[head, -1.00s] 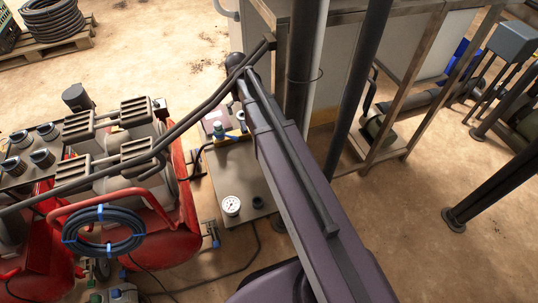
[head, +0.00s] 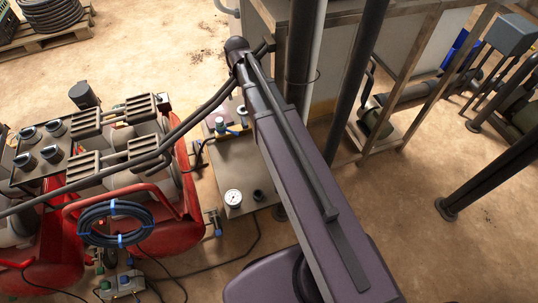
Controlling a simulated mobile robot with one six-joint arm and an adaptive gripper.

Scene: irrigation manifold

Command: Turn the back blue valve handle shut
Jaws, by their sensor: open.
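A grey manifold plate (head: 228,180) sits low on the ground beside the red machine, with a round white gauge (head: 233,197) on it. At its back end is a small fitting with a blue part (head: 220,128) and a blue-and-yellow piece near it; I cannot tell which way its handle is turned. Another small blue handle (head: 218,231) hangs at a pipe by the plate's front left corner. My arm crosses the middle and covers the plate's right side. My gripper is not visible in the head view.
A red machine (head: 170,205) with a coiled dark hose (head: 115,224) stands close on the left. A dark vertical post (head: 300,55) and a metal frame (head: 400,95) stand behind and right of my arm. A cable lies on the ground in front.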

